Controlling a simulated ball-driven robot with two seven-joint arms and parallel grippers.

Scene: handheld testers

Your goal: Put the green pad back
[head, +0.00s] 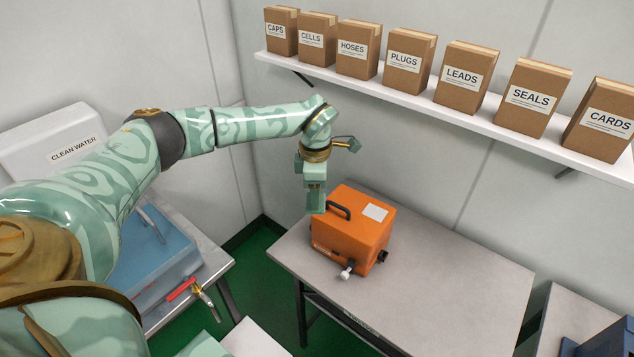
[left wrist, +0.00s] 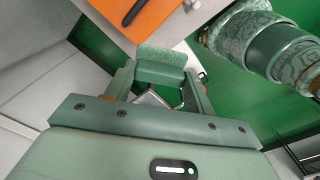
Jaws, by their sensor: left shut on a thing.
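My left gripper (head: 315,190) hangs pointing down beside the upper left edge of the orange tester (head: 350,232), over the grey table. In the left wrist view it is shut on the green pad (left wrist: 160,58), a small block with a speckled top face, held between the two fingers. In the head view the pad is hard to tell from the similarly coloured gripper. The tester has a black handle, a pale label on top and a white knob low at the front; its corner shows in the left wrist view (left wrist: 150,15). My right gripper is not in view.
The grey table (head: 450,265) is clear right of the tester. A white shelf (head: 400,92) above holds several labelled cardboard boxes. At left, a blue basin (head: 155,255) with a red-handled tap (head: 183,289) stands by a white clean-water tank (head: 65,140). A dark blue thing (head: 600,342) sits at lower right.

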